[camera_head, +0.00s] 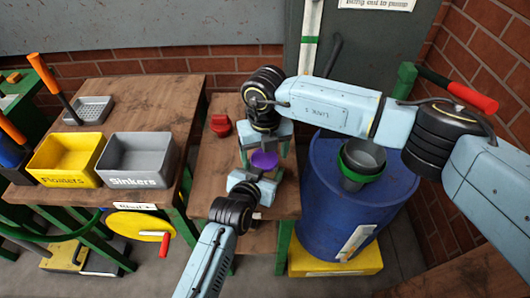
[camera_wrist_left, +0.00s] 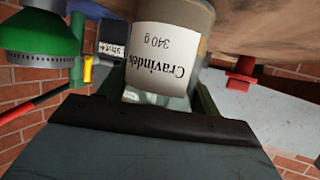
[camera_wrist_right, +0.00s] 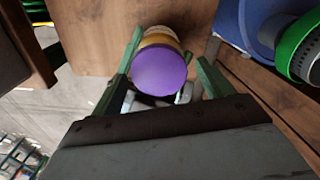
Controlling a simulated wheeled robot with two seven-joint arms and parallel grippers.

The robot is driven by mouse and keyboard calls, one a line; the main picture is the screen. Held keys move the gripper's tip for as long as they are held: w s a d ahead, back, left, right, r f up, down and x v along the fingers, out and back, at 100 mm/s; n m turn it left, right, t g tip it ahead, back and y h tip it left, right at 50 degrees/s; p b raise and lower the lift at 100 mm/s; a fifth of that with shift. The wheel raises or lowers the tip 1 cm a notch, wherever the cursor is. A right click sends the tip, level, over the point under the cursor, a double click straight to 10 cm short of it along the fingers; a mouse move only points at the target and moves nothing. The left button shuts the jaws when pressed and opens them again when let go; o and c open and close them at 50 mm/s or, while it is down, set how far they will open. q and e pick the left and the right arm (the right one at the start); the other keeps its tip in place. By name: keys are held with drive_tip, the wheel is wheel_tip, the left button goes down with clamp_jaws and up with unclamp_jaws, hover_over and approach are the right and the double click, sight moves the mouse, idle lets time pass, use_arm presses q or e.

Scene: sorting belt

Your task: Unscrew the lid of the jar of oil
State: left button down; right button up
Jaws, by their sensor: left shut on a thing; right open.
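The jar has a round purple lid (camera_head: 264,160) and stands on the small wooden table. In the left wrist view the jar body (camera_wrist_left: 168,60) has a white label reading "340 g", upside down in the picture. My left gripper (camera_head: 254,180) is shut on the jar from the near side, below the lid. My right gripper (camera_head: 265,150) reaches in from the far side and is open. In the right wrist view its fingers (camera_wrist_right: 171,55) stand on either side of the purple lid (camera_wrist_right: 159,71), apart from it. The head view hides most of the jar body.
A red object (camera_head: 221,125) sits on the small table (camera_head: 222,170), left of my right gripper. The yellow Floaters bin (camera_head: 65,178) and grey Sinkers bin (camera_head: 138,178) are on the left table.

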drive_tip(key=shift+o, duration=0.3)
drive_tip(key=shift+r, duration=2.35)
wheel_tip(320, 180, up, 3)
drive_tip(key=m, duration=0.3)
drive_tip(key=shift+a, duration=0.1)
drive_tip(key=shift+f, duration=3.9)
drive_tip(key=c, duration=1.1)
drive_tip(key=n, duration=0.3)
drive_tip(key=shift+r, duration=0.1)
